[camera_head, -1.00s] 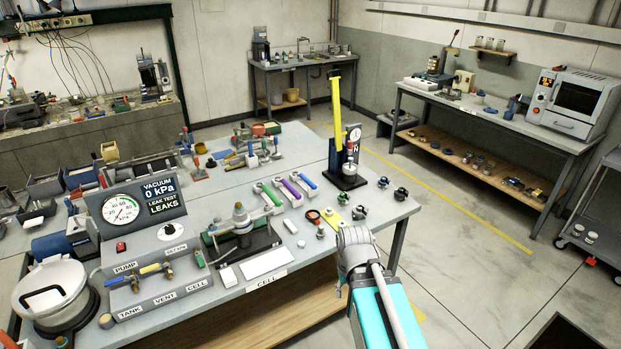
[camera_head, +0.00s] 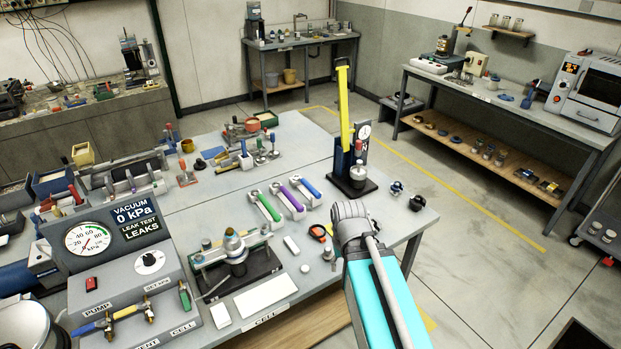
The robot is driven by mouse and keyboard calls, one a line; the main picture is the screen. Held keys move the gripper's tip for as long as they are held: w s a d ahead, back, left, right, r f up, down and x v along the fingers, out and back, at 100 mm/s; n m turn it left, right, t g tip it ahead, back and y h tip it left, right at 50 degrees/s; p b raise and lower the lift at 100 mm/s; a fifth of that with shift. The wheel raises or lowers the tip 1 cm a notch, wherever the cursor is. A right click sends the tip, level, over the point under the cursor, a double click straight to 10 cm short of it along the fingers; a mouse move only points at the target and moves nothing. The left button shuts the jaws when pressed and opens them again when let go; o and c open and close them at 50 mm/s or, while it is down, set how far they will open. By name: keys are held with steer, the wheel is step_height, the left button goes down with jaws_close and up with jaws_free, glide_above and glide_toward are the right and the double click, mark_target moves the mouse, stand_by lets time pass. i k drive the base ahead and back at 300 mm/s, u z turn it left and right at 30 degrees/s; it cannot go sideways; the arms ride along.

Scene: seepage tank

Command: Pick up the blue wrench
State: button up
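The blue wrench (camera_head: 306,188) lies on the workbench (camera_head: 316,152), to the right of a purple-handled wrench (camera_head: 287,199) and a green-handled wrench (camera_head: 265,207). Its handle is bright blue, with a metal end toward the back left. The three lie side by side at a slant, and nothing covers the blue one. My teal arm rises from the bottom, and its grey joint stands in front of the bench's right edge, to the right of the wrenches. I cannot make out gripper fingers.
A black stand with a tall yellow lever (camera_head: 345,110) and a dial stands just right of the blue wrench. A clamp fixture (camera_head: 236,252) and a gauge box (camera_head: 118,270) stand at the front left. Dark knobs (camera_head: 416,203) sit near the right edge.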

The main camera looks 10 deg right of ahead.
mark_target(304, 181)
steer(key=i, duration=0.95)
steer(key=u, duration=0.9)
